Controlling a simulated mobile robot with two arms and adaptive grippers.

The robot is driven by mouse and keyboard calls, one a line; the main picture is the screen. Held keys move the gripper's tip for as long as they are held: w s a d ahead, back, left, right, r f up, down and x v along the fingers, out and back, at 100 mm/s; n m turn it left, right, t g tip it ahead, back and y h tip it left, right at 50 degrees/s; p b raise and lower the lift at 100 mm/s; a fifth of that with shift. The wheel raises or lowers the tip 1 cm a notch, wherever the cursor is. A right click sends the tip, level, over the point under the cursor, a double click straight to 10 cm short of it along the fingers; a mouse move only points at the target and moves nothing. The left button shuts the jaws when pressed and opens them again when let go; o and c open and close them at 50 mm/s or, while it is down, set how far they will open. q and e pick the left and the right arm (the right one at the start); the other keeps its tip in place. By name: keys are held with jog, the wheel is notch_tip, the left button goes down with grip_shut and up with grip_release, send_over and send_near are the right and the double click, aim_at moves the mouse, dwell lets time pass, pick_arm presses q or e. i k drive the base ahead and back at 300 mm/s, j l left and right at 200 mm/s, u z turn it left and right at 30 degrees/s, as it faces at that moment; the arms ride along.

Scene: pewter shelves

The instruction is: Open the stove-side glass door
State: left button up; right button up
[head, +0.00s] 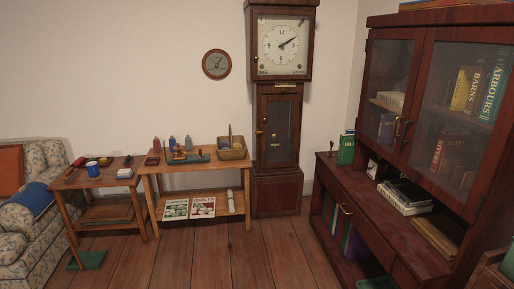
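A dark wood cabinet (385,22) with two glass doors stands at the right. The left glass door (392,62) and the right glass door (440,70) look shut, with books visible behind the glass. Their two handles sit side by side where the doors meet: the left handle (396,126) and the right handle (407,131). No stove is in view, so I cannot tell which door is the stove-side one. Neither of my grippers shows in the head view.
Below the doors a desk ledge (362,185) juts out, holding books and papers. A tall clock (280,130) stands against the back wall. Two small wooden tables (150,180) and a floral armchair (40,240) are at the left. The wooden floor (240,255) in the middle is clear.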

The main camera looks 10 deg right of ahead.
aim_at(503, 127)
jog(key=i+z, duration=0.2)
jog(key=i, duration=0.3)
jog(key=i+j+z, duration=0.25)
jog(key=i, duration=0.2)
jog(key=i+j+z, duration=0.2)
jog(key=i, duration=0.25)
jog(key=i+j+z, duration=0.25)
jog(key=i, duration=0.2)
jog(key=i+j+z, duration=0.5)
jog(key=z, duration=0.15)
jog(key=i+j+z, duration=0.3)
jog(key=j+z, duration=0.3)
jog(key=j, duration=0.2)
jog(key=i+j+z, duration=0.15)
jog(key=j+z, duration=0.15)
jog(key=j, duration=0.1)
